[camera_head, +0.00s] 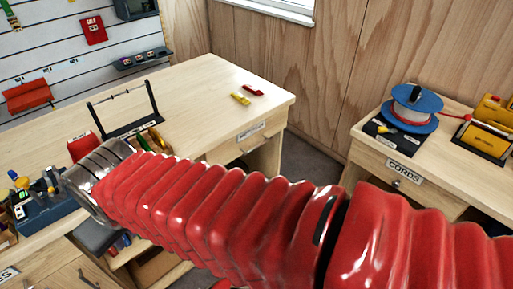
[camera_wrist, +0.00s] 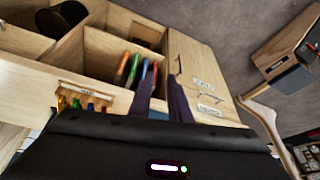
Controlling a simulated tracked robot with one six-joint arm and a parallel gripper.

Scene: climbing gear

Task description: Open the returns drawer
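In the wrist view, the two dark fingers of my gripper (camera_wrist: 160,84) stand apart with nothing seen gripped between them. To their right is a pale wooden front (camera_wrist: 193,68) with a dark bar handle and white labels too small to read. The fingers are apart from that handle, in the picture. In the head view, a labelled drawer front (camera_head: 250,137) is under the bench's right end. Another wooden front with a dark handle (camera_head: 88,279) shows at the lower left. I cannot tell which is the returns drawer. My red-sleeved arm hides part of the bench.
Open wooden compartments with coloured upright items (camera_wrist: 135,70) lie left of the fingers in the wrist view. The bench (camera_head: 195,95) carries a black frame stand (camera_head: 125,110). A side table with a cord spool (camera_head: 412,108) stands at the right, beyond a floor gap.

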